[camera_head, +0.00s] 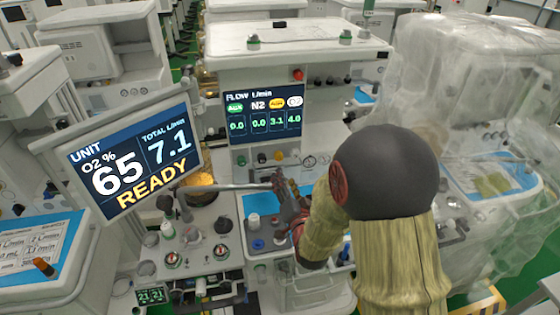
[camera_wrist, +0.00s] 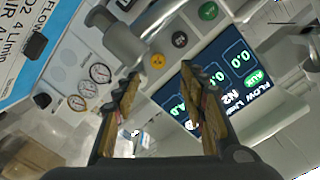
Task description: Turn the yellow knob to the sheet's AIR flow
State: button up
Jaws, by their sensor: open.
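The yellow knob (camera_head: 278,156) is at the right of a short row under the flow screen (camera_head: 262,113). That screen reads AUX 0.0, N2 0.0, Air 3.1 and O2 4.0. In the wrist view the yellow knob (camera_wrist: 157,62) appears between my fingertips, past them; no contact is visible. My gripper (camera_wrist: 160,80) is open and empty. In the head view my gripper (camera_head: 283,184) is below the knob row, partly hidden by my arm. The sheet (camera_wrist: 40,40) at the wrist view's upper left shows "O2 4 L/min"; its AIR line is cut off.
A black knob (camera_wrist: 180,38) and a green knob (camera_wrist: 208,11) neighbour the yellow one. Round gauges (camera_wrist: 100,73) sit on its other side. A metal bar (camera_head: 235,187) crosses left of my gripper. The tilted monitor (camera_head: 130,162) reads 65, 7.1, READY.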

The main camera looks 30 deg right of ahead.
aim_at(279, 158)
jog(key=shift+m+t+h, duration=0.3)
jog(key=shift+t, duration=0.1)
jog(key=x, duration=0.4)
jog(key=b+x, duration=0.1)
jog(key=x, duration=0.6)
jog(key=shift+w+d+f, duration=0.15)
jog(key=shift+d+f, duration=0.15)
jog(key=shift+d, duration=0.2)
grip_shut()
